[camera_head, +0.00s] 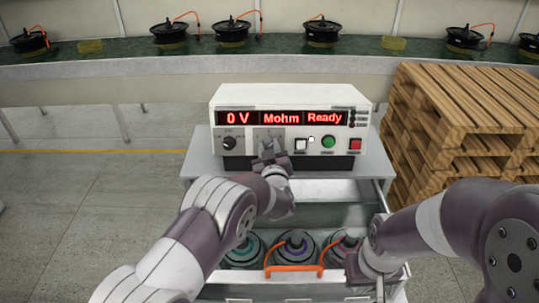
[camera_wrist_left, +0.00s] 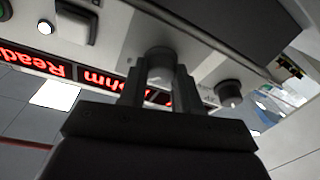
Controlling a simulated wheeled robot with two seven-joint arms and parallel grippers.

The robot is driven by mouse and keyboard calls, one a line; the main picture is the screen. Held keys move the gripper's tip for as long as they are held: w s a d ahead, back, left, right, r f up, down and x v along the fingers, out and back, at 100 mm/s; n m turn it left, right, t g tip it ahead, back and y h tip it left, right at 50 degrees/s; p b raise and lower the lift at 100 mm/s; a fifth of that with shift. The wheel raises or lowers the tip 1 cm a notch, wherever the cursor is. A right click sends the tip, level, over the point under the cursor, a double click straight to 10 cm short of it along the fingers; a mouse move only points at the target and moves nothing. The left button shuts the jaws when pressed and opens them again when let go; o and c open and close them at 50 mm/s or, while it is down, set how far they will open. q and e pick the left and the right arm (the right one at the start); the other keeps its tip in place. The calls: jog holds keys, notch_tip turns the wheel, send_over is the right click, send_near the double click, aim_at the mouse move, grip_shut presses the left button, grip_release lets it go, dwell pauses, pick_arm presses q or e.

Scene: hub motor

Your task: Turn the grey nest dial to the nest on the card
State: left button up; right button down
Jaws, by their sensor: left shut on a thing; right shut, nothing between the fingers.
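The white tester (camera_head: 290,97) stands on a grey cart and its red display reads "0 V", "Mohm" and "Ready". My left gripper (camera_head: 269,152) is at the middle of its front panel and covers the dial in the head view. In the left wrist view the left gripper (camera_wrist_left: 160,88) is shut on the grey nest dial (camera_wrist_left: 160,66), one finger on each side. The dial's pointer and marks cannot be read. My right gripper (camera_head: 377,268) is low at the cart's right side; its fingertips are mostly hidden. I cannot make out a card.
A black knob (camera_head: 229,143) is left of the grey dial; white, green (camera_head: 328,142) and red buttons are right. Below are several nests (camera_head: 242,254) and an orange handle (camera_head: 293,268). Wooden pallets (camera_head: 465,125) stand right. Hub motors (camera_head: 322,32) line the back conveyor.

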pick_arm(q)
jog(key=n+y+b, duration=0.1)
jog(key=n+b, duration=0.2)
jog(key=n, duration=0.2)
jog(key=shift+w+r+n+g+b, duration=0.1)
jog(key=shift+n+g+b, duration=0.2)
jog(key=shift+b, duration=0.1)
jog(key=n+b, duration=0.1)
jog(key=n, duration=0.2)
jog(key=shift+r+g+y, duration=0.1)
jog(key=shift+g+y, duration=0.2)
jog(key=shift+g, duration=0.1)
jog(key=n+b, duration=0.1)
jog(key=n, duration=0.1)
jog(key=shift+r+n+g+y, duration=0.1)
jog(key=shift+n+g+y, duration=0.2)
jog(key=shift+n, duration=0.1)
jog(key=n, duration=0.2)
jog(key=n+g+b, duration=0.1)
jog(key=n, duration=0.2)
jog(key=shift+r+g, duration=0.1)
jog(key=shift+g, duration=0.2)
jog(key=n+h, duration=0.1)
jog(key=n, duration=0.4)
jog(key=shift+g+b, duration=0.3)
jog(key=shift+g, duration=0.1)
jog(key=shift+n, duration=0.4)
